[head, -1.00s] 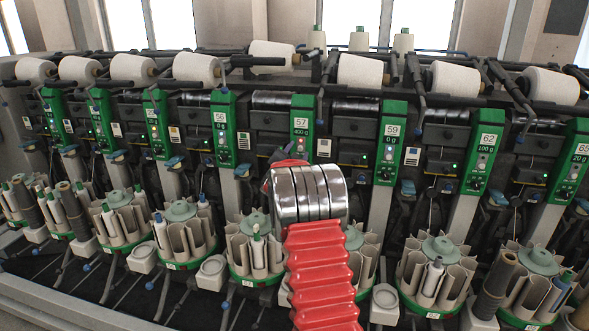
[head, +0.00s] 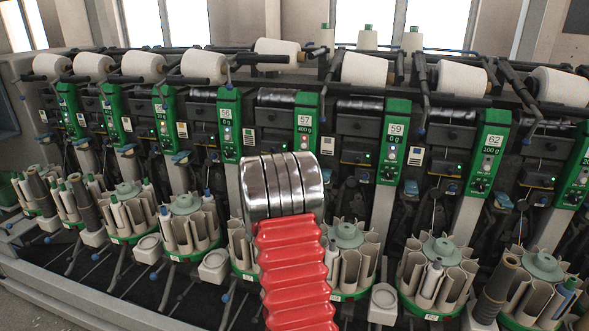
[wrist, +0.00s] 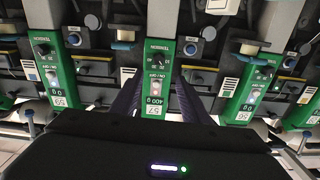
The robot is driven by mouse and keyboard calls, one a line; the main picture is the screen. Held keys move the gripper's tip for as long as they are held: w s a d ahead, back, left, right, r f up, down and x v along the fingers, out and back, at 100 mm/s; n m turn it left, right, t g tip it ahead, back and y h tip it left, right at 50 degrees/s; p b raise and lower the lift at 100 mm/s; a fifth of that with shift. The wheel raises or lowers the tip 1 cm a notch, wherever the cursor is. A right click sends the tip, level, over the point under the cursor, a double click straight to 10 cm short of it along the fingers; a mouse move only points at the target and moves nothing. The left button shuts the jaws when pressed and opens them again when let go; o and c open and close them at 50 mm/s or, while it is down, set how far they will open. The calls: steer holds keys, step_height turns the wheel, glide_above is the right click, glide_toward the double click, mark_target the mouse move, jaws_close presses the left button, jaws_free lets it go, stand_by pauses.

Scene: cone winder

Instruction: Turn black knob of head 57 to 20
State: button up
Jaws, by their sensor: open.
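Head 57's green panel (head: 306,118) stands mid-picture in the head view, with its number and a 400 g readout visible. My arm covers its lower part and the knob there. In the wrist view the panel (wrist: 157,85) appears upside down at the centre. The knob's exact setting is too small to read. My gripper (wrist: 159,80) is open, with its dark fingers to either side of the panel's lower part. It is empty and apart from the knob; the head view hides it behind my arm.
Head 59's panel (head: 393,140) stands to the right and head 56's panel (head: 229,125) to the left, each with a similar knob. Pale yarn cones (head: 365,69) line the top. Bobbin magazines (head: 433,270) fill the space below the panels.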

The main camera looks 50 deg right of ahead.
steer(key=shift+s+d, duration=0.1)
steer(key=shift+d, duration=0.05)
steer(key=x, duration=1.3)
steer(key=shift+d, duration=0.4)
steer(key=shift+c, duration=0.2)
steer(key=c, duration=1)
steer(key=shift+a, duration=0.1)
steer(key=shift+w+m, duration=0.25)
steer(key=shift+m, duration=1.05)
